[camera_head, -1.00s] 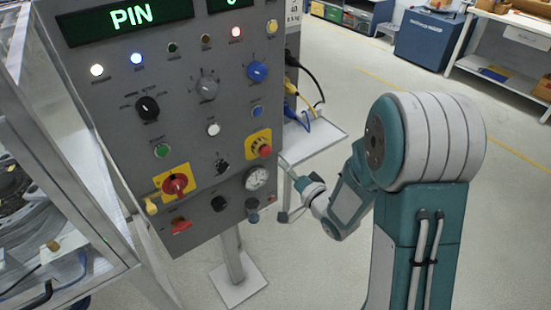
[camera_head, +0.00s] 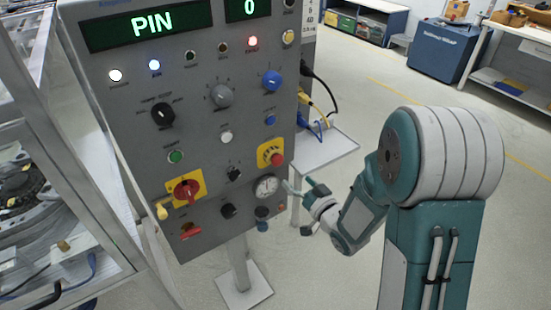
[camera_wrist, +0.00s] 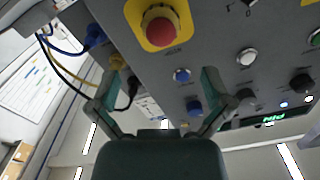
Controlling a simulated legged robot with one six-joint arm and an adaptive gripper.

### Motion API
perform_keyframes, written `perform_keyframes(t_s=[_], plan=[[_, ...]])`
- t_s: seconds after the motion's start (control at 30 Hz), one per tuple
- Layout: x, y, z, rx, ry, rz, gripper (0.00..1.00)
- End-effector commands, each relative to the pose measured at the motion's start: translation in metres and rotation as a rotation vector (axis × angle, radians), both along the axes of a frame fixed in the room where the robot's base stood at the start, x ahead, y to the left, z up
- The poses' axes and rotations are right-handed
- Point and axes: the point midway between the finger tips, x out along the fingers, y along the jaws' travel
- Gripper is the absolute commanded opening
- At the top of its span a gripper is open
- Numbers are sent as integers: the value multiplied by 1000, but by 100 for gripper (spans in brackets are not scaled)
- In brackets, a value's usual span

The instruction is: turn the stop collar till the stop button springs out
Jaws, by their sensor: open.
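The stop button (camera_head: 277,159) is a red mushroom head on a yellow plate, at the lower right of the grey panel. In the wrist view the red stop button (camera_wrist: 161,25) shows at the top. A darker ring, which looks like the stop collar (camera_wrist: 159,13), sits around its base on the yellow plate. My gripper (camera_head: 303,204) is open beside the panel's right edge, below and right of the button. In the wrist view its fingers (camera_wrist: 158,88) are spread and empty, apart from the button. Whether the button is in or out cannot be told.
The grey panel (camera_head: 205,120) carries several knobs, lamps and a red handle on a yellow plate (camera_head: 187,190). A gauge (camera_head: 266,187) sits just under the stop button. Cables (camera_head: 318,105) hang at the panel's right side above a small white shelf (camera_head: 325,153).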

Motion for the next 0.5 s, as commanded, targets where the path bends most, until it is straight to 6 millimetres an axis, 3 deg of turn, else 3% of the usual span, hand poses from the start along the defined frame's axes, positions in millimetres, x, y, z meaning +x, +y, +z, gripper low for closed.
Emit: perform_keyframes(t_s=[0.23, 0.5], plan=[[12, 9, 0, -42, -30, 4, 100], [53, 37, 0, -40, -29, 4, 100]])
